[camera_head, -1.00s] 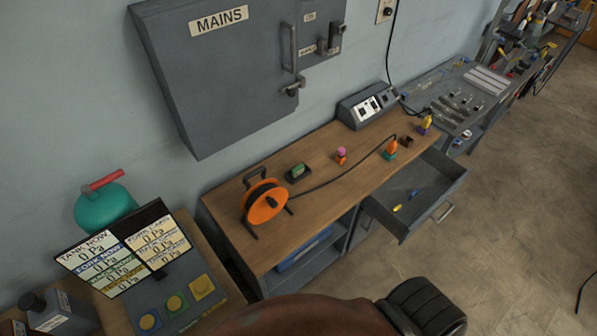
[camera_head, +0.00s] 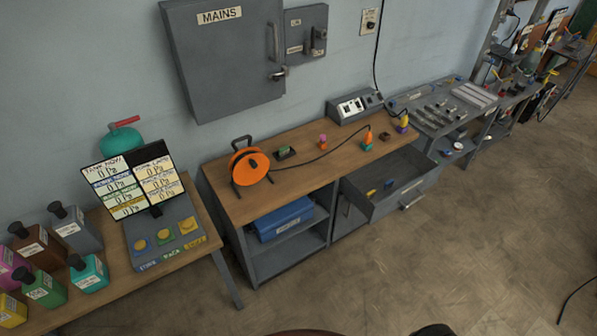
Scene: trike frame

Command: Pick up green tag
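No item can be clearly read as a green tag at this size. A small dark block with a green part (camera_head: 285,152) lies on the wooden workbench (camera_head: 240,205), just right of the orange cable reel (camera_head: 249,167). I cannot tell whether the green part is the tag. Neither of my grippers shows in the head view.
An open grey drawer (camera_head: 412,194) sticks out of the bench front, with a small yellow item and a blue one inside. A control panel (camera_head: 165,240) and several colored bottles stand on the left table. A blue box (camera_head: 285,219) sits under the bench.

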